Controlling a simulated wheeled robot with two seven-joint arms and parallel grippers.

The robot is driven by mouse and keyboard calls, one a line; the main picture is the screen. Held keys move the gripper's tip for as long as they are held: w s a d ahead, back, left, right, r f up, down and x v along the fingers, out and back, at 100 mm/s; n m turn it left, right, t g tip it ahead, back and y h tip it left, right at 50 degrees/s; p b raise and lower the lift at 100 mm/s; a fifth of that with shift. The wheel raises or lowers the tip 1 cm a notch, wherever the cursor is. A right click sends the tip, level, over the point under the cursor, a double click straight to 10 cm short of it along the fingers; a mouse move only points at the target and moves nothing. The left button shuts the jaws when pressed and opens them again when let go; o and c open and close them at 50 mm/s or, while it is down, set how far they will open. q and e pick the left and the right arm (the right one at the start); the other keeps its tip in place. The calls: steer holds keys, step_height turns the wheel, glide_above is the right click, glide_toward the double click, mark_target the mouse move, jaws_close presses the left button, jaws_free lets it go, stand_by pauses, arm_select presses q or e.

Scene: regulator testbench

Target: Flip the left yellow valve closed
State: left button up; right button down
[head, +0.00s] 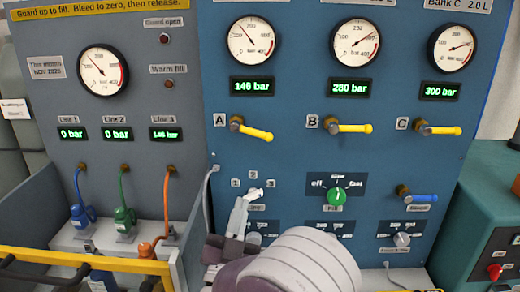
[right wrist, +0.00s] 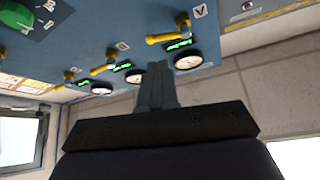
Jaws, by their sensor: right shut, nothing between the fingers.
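The left yellow valve (head: 256,131), beside label A, has its handle pointing right and slightly down in the head view. In the right wrist view, where the panel appears upside down, the same valve (right wrist: 166,38) is at the upper middle. My right gripper (head: 241,203) is below this valve in the head view, near the 1-2-3 selector, and apart from the valve. Its fingers (right wrist: 156,68) are shut and empty in the wrist view. My left gripper is not in view.
Yellow valves B (head: 350,128) and C (head: 438,129) are to the right in the same row. A white selector knob (head: 256,193) is close to my right fingertips. A green knob (head: 336,195) and a blue valve (head: 418,197) are farther right. Hoses run at lower left.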

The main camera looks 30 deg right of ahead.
mark_target(259, 137)
steer(key=p+x, duration=0.1)
steer(key=x, duration=0.3)
steer(key=p+x, duration=0.2)
steer(key=x, duration=0.2)
steer(key=r+p+x, duration=0.1)
steer(key=p+x, duration=0.1)
steer(key=x, duration=0.2)
steer(key=shift+s+d+r, duration=0.1)
steer(key=shift+d+r, duration=0.05)
steer(key=shift+d, duration=0.1)
steer(key=shift+w+d+r, duration=0.15)
steer(key=shift+w+d, duration=0.15)
steer(key=shift+w, duration=0.05)
